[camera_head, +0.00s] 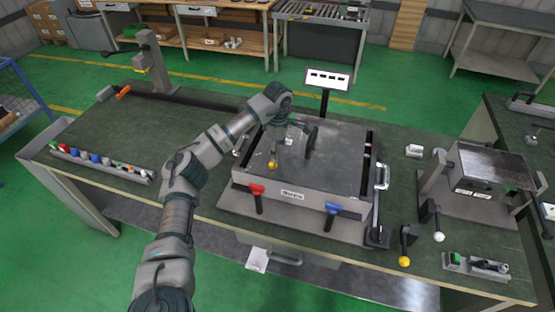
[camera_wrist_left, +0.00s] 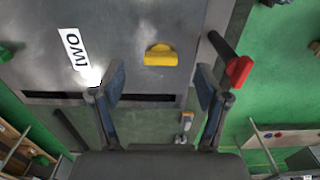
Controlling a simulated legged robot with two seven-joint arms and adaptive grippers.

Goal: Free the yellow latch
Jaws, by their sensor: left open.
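The yellow latch (camera_wrist_left: 160,55) is a small yellow piece on the grey top of the box-like fixture (camera_wrist_left: 105,30). In the head view the yellow latch (camera_head: 272,163) shows small at the left part of the fixture (camera_head: 335,165), just below my left gripper (camera_head: 287,148). In the left wrist view my left gripper (camera_wrist_left: 162,82) is open and empty. Its two fingers stand apart on either side of the latch's line, with the latch ahead of the fingertips. I cannot tell the exact distance. My right gripper is not in view.
A red handle (camera_head: 257,190) and a blue handle (camera_head: 333,209) stick out at the fixture's front. The red handle (camera_wrist_left: 239,70) is close beside the right finger in the wrist view. A small display (camera_head: 328,78) stands behind. The table's left part (camera_head: 150,125) is mostly clear.

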